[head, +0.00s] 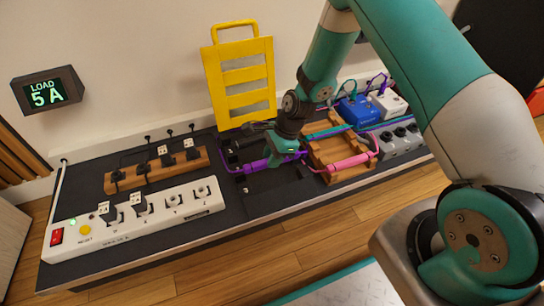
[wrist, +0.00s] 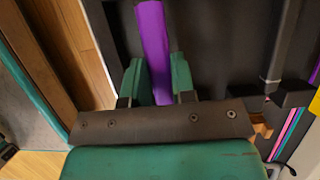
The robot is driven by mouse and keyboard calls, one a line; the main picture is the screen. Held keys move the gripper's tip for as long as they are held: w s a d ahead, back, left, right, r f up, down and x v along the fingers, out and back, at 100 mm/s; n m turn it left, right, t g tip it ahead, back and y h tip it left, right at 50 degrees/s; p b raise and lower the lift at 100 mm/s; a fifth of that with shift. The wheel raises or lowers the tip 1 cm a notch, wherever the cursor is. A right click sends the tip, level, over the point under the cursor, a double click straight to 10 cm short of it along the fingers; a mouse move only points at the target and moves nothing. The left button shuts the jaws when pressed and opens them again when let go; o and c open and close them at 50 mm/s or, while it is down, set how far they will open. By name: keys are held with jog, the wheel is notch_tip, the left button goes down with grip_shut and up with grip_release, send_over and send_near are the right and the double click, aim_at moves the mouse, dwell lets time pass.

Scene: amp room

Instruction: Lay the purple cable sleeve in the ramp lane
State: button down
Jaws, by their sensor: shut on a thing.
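The purple cable sleeve (head: 255,166) is a short thick tube low over a black tray-like base (head: 275,194) in the head view. My gripper (head: 279,158) is shut on it from above. In the wrist view the purple sleeve (wrist: 154,45) runs up between the two green fingers of my gripper (wrist: 156,85). A thin purple cable shows at the sleeve's ends. The yellow slotted panel (head: 240,79) stands upright behind the black base, which looks like the ramp. My gripper hides part of the base, and I cannot tell whether the sleeve touches it.
A wooden rack (head: 316,152) to the right bears a pink sleeve (head: 352,162) and a teal sleeve (head: 328,131). A white power strip (head: 150,218) and a wooden plug block (head: 157,171) lie left.

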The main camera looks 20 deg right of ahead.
aim_at(272, 177)
jog(key=shift+f+b, duration=0.95)
jog(key=shift+f, duration=0.25)
jog(key=shift+f+b, duration=0.45)
jog(key=shift+f, duration=1.3)
jog(key=c, duration=0.9)
grip_release()
jog(key=shift+o, duration=0.2)
jog(key=p+v, duration=0.9)
jog(key=v, duration=0.8)
jog(key=shift+r+p, duration=0.25)
jog(key=shift+p, duration=0.05)
